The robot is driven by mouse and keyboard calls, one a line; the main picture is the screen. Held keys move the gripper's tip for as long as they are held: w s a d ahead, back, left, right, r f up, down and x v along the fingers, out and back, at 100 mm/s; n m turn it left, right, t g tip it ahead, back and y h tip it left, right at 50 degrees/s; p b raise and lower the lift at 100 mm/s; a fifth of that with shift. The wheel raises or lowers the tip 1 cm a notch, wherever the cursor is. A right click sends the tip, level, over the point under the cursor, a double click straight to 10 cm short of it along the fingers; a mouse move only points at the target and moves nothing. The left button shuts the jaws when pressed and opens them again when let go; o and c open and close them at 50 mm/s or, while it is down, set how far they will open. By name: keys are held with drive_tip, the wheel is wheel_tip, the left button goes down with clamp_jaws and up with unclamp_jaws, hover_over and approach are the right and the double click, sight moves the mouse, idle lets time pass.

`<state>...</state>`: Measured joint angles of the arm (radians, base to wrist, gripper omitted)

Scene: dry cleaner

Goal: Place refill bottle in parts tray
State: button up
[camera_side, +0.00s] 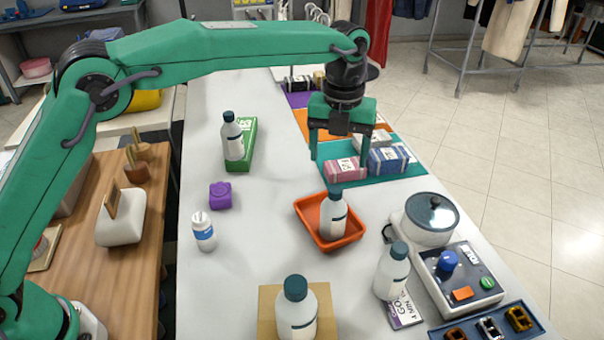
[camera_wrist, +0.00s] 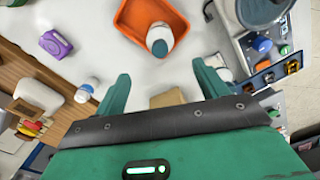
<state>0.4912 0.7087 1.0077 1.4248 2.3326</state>
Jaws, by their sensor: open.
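A white refill bottle with a dark teal cap (camera_side: 333,216) stands upright inside the orange parts tray (camera_side: 349,240). The wrist view also shows the bottle (camera_wrist: 160,38) in the orange tray (camera_wrist: 127,18). Similar teal-capped bottles stand on a tan square at the front (camera_side: 297,312), beside a white card at the right (camera_side: 391,272), and by a green box at the back left (camera_side: 232,135). My gripper (camera_side: 339,158) is open, empty and apart from the bottle, raised behind the tray in the side view. Its spread fingers show in the wrist view (camera_wrist: 162,76).
A blue-banded white bottle (camera_side: 203,232) and a purple item (camera_side: 220,195) stand left of the tray. Pink (camera_side: 345,169) and blue (camera_side: 388,160) packages lie near my gripper. A machine with a round lid (camera_side: 432,213) is at the right.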

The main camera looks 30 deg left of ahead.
drive_tip(key=s+a+r+n+t, duration=0.1)
drive_tip(key=s+a+r+n, duration=0.4)
drive_tip(key=a+n, duration=0.3)
drive_tip(key=s+a+r+n+t, duration=0.2)
drive_tip(key=s+a+r+n, duration=0.4)
drive_tip(key=a, duration=0.3)
drive_tip(key=s+a+f+n+t, duration=0.1)
drive_tip(key=s+a+f+n, duration=0.2)
drive_tip(key=s+n, duration=0.6)
drive_tip(key=s+a+f+n+t, duration=0.1)
drive_tip(key=s+a+f+n, duration=0.3)
drive_tip(key=s+a+n, duration=0.3)
drive_tip(key=shift+s+a+n+t, duration=0.3)
drive_tip(key=shift+s+n, duration=0.75)
drive_tip(key=shift+n, duration=0.15)
